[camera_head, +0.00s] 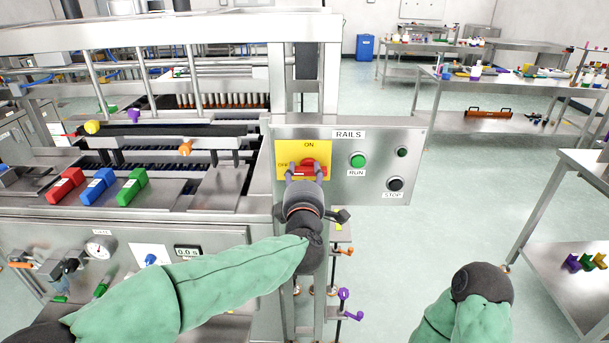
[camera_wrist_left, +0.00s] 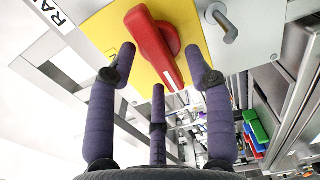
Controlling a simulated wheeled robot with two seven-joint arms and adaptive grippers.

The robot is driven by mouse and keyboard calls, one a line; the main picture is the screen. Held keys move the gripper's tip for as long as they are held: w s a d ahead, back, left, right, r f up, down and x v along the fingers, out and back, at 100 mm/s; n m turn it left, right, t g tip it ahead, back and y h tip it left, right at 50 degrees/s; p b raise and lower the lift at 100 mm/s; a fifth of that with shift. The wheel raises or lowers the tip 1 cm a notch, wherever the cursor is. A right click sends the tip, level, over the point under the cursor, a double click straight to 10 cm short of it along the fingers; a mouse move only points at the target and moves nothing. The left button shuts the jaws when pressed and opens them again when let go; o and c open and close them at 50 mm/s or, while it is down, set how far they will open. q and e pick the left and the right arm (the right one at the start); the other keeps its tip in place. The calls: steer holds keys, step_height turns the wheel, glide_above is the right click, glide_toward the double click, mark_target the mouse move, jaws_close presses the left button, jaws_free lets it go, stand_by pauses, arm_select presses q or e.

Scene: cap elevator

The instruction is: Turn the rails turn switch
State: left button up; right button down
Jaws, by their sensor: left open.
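The red turn switch (camera_head: 308,166) sits on a yellow plate (camera_head: 317,149) on the panel labelled RAILS, with ON marked above it and OFF at its left. Its handle lies roughly level in the head view, towards the OFF side. In the left wrist view the red handle (camera_wrist_left: 155,45) points towards the gap between my purple fingers. My left gripper (camera_head: 305,174) is open in front of the switch, with fingers on either side of the handle. A third finger stands below the handle tip in the wrist view (camera_wrist_left: 158,92). I cannot tell whether any finger touches the handle. My right gripper is out of view.
A green RUN button (camera_head: 357,160) and a black STOP button (camera_head: 395,184) are right of the switch. Red, blue and green blocks (camera_head: 100,187) lie on the machine at left. Steel tables (camera_head: 520,95) stand at right. The floor between is clear.

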arm_select(q)
steer(key=s, duration=1.1)
steer(key=shift+s, duration=0.4)
steer(key=w+a+f+m+g+h, duration=0.1)
steer(key=w+f+m+g, duration=0.15)
steer(key=f, duration=0.55)
steer(key=w+a+f+m+g, duration=0.1)
steer(key=w+f+m, duration=0.25)
steer(key=f, duration=0.55)
steer(key=s+a+f+m+g+p, duration=0.1)
steer(key=s+a+f+m+g, duration=0.1)
steer(key=f, duration=0.7)
steer(key=s+a+f+m+g+p, duration=0.1)
steer(key=s+f+m+g, duration=0.15)
steer(key=f, duration=0.65)
steer(key=s+a+f+m+g+h, duration=0.1)
steer(key=s+f+g, duration=0.3)
steer(key=s+f, duration=0.6)
steer(key=s+a+f+m+g+h+p, duration=0.1)
steer(key=s+f+m+g, duration=0.3)
steer(key=s+f, duration=0.7)
steer(key=shift+s+a+g+h, duration=0.5)
steer(key=shift+s+a+g, duration=0.3)
steer(key=shift+s+a, duration=0.15)
steer(key=shift+f, duration=0.1)
